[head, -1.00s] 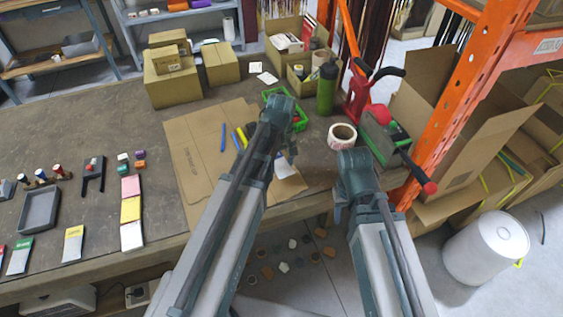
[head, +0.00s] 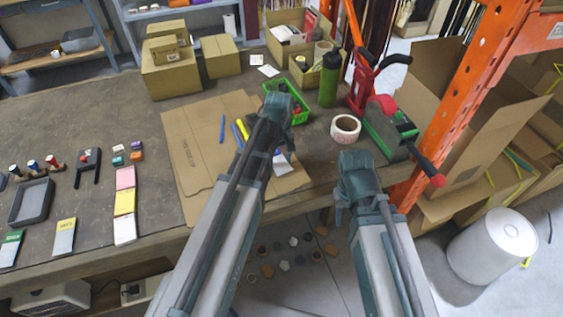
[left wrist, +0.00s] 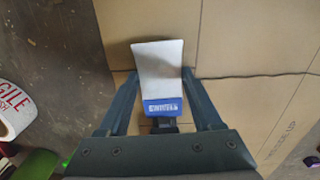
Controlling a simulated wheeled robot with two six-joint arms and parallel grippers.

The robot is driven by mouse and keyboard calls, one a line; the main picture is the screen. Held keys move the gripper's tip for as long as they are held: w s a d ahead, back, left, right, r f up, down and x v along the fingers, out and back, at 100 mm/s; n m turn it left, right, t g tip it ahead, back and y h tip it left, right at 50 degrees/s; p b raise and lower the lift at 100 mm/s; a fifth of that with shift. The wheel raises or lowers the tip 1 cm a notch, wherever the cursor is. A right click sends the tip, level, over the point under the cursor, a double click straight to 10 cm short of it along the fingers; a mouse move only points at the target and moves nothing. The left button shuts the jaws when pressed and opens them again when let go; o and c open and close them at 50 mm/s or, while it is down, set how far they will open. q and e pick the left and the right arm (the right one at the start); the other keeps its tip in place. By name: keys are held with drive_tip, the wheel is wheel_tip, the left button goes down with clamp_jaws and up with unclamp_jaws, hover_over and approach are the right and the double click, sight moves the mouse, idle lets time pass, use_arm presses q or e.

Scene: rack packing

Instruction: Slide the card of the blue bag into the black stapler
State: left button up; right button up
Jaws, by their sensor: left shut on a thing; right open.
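The blue bag (left wrist: 159,68) is a pale flat packet with a blue lettered card (left wrist: 162,107) at its near end in the left wrist view. My left gripper (left wrist: 160,82) is shut on it, with one finger at each side. In the head view the bag (head: 283,163) shows partly behind my left gripper (head: 284,148), over the cardboard sheet. A black two-pronged item with a red spot (head: 88,165), possibly the black stapler, lies on the left of the table, well apart from the bag. My right gripper (head: 341,212) is open and empty by the table's front edge.
Green-labelled (head: 10,247) and yellow-labelled (head: 64,236) packets, a grey tray (head: 32,202) and a pink pad (head: 125,178) lie left. A tape roll (head: 345,128), a green basket (head: 299,115), a green bottle (head: 329,80) and an orange rack post (head: 450,110) stand right.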

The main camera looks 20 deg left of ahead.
sight(275, 157)
use_arm(q)
drive_tip(key=shift+w+a, duration=1.05)
drive_tip(key=shift+w, duration=0.15)
drive_tip(key=o, duration=1.4)
wheel_tip(275, 157, up, 14)
drive_tip(key=p, duration=1.3)
drive_tip(key=shift+f+p, duration=0.1)
drive_tip(key=shift+p, duration=0.3)
drive_tip(key=s+d+m, duration=0.4)
drive_tip(key=s, duration=0.2)
drive_tip(key=s+d+m, duration=0.4)
drive_tip(key=s+d, duration=0.1)
drive_tip(key=s, duration=0.1)
drive_tip(key=s+d+m+y, duration=0.1)
drive_tip(key=s+d+m, duration=0.3)
drive_tip(key=s, duration=0.2)
drive_tip(key=shift+d, duration=0.3)
